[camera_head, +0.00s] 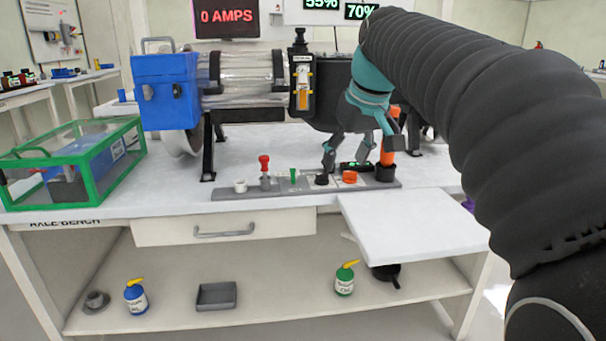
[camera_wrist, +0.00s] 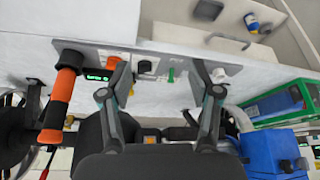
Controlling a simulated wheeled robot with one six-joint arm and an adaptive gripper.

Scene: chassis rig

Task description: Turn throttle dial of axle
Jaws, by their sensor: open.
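The axle bench panel (camera_head: 225,193) carries a white knob (camera_head: 240,186), a red-topped lever (camera_head: 264,167), a green switch (camera_head: 294,176), a black dial (camera_head: 321,180) and an orange knob (camera_head: 350,177). No label tells which is the throttle dial. My gripper (camera_head: 346,160) is open and empty above the panel's right half, pointing down. Its left finger is just above the black dial; contact cannot be told. In the wrist view, the black dial (camera_wrist: 145,67) and green switch (camera_wrist: 171,75) show between the fingers of my gripper (camera_wrist: 161,75).
An orange and black upright handle (camera_head: 387,157) stands close right of my gripper, by a small green-lit display (camera_head: 355,166). The axle assembly with its blue box (camera_head: 165,92) stands behind. A green-framed case (camera_head: 75,165) is at left. The front tabletop is mostly clear.

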